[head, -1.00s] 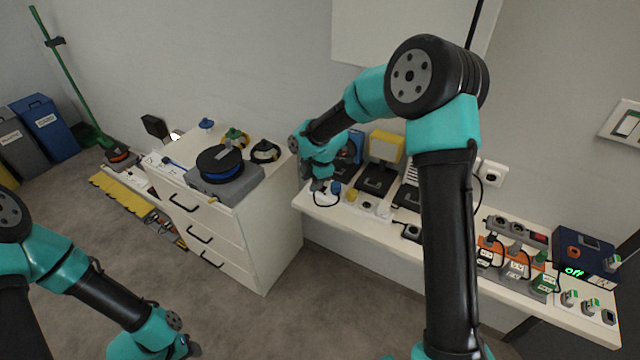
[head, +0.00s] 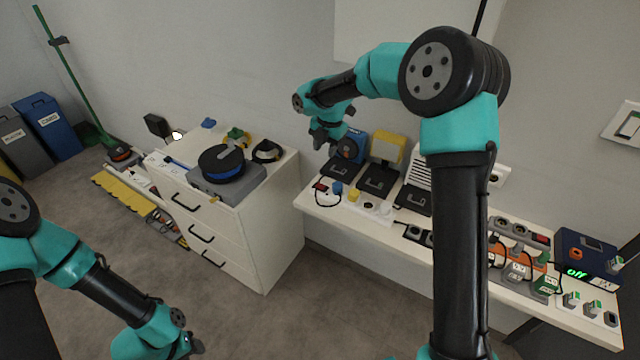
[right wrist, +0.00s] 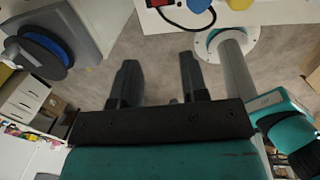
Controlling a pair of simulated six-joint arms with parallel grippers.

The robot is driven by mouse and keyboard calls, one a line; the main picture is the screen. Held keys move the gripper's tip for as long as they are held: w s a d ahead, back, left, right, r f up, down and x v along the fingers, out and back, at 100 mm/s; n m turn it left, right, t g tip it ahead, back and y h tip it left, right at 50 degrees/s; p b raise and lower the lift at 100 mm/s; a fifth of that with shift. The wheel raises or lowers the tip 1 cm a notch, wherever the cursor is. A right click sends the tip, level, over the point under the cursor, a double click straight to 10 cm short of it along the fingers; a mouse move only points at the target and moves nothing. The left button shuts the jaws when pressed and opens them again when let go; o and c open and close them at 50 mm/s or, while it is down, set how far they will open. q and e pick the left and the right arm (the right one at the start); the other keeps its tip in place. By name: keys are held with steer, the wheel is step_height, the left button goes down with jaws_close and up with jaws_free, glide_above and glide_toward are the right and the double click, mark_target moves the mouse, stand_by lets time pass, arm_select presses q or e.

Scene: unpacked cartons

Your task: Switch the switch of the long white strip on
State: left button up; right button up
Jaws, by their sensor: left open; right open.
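The long white strip (head: 368,206) lies at the left end of the white bench, with a blue plug (head: 337,188) and a yellow plug (head: 354,195) in it. Its red switch (head: 320,187) is at its left end, and a black cord loops below. I cannot tell which way the switch is set. In the right wrist view the red switch (right wrist: 157,3) shows at the top edge. My right gripper (head: 328,142) is open and empty, above and behind the strip's left end; its two fingers (right wrist: 160,78) are apart. My left gripper (head: 193,346) is open, low over the floor.
A drawer cabinet (head: 245,230) with a blue cable reel (head: 221,163) stands left of the bench, with a gap between. Behind the strip are a blue device (head: 352,146) and a yellow one (head: 387,148). A grey strip (head: 512,228) and digital meter (head: 577,273) lie right.

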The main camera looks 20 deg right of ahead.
mark_target(319, 187)
steer(key=f, duration=0.5)
steer(key=w+f, duration=0.1)
steer(key=f, duration=0.4)
steer(key=a+f, duration=0.1)
steer(key=f, duration=0.5)
steer(key=shift+w+a, duration=0.1)
steer(key=shift+w, duration=0.15)
steer(key=shift+r, duration=0.1)
steer(key=shift+c, duration=0.4)
steer(key=c, duration=0.6)
steer(key=shift+o, duration=0.2)
steer(key=shift+w+a+g+h, duration=0.1)
steer(key=shift+w+g+h, duration=0.05)
steer(key=shift+g+h, duration=0.3)
steer(key=shift+w+a+g+h, duration=0.1)
steer(key=shift+g+h, duration=0.25)
steer(key=shift+g, duration=0.2)
